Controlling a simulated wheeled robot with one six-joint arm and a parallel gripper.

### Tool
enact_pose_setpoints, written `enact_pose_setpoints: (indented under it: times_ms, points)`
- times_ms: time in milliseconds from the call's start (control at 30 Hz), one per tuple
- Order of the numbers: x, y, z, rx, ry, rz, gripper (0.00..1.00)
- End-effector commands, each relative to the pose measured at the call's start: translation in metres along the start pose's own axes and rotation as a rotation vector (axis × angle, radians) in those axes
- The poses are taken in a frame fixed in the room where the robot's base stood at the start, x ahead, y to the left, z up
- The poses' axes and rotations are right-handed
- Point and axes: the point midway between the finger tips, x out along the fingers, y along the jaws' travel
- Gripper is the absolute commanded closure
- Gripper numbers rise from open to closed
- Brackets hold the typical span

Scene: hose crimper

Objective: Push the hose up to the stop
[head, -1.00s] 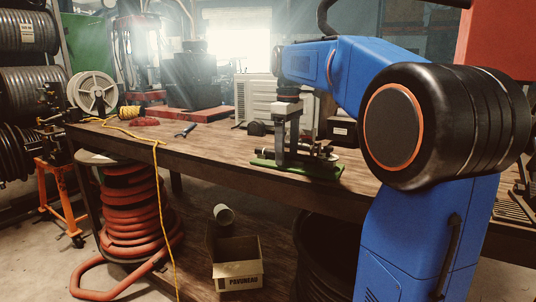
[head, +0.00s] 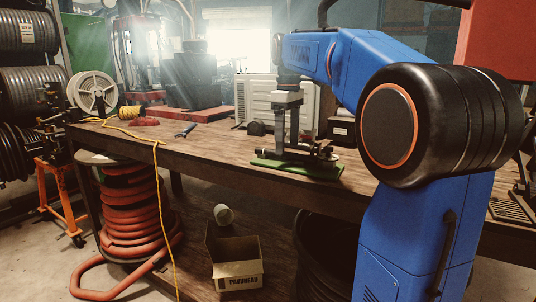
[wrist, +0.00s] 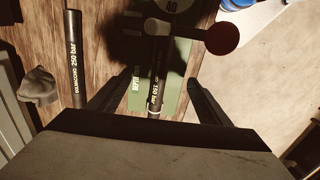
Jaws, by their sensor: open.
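In the wrist view a black hose (wrist: 156,72) with pale lettering runs up to a metal fitting on the crimper (wrist: 170,8), over its green base (wrist: 178,75). Its near end is close to my gripper's palm. My gripper (wrist: 161,78) is open, with one finger on each side of the hose and a visible gap to both. In the head view my gripper (head: 287,145) points down over the crimper's green base (head: 297,169) on the bench. Whether the hose touches a stop inside the fitting cannot be seen.
A red ball knob (wrist: 222,38) stands out at the crimper's right. The bench's front middle is clear.

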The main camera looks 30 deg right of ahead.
Motion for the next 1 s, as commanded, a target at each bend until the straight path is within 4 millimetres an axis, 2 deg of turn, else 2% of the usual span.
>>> enact_pose_setpoints:
  times_ms: [1000]
  points:
    - [-0.056,0.0,0.0,0.0,0.0,0.0,0.28]
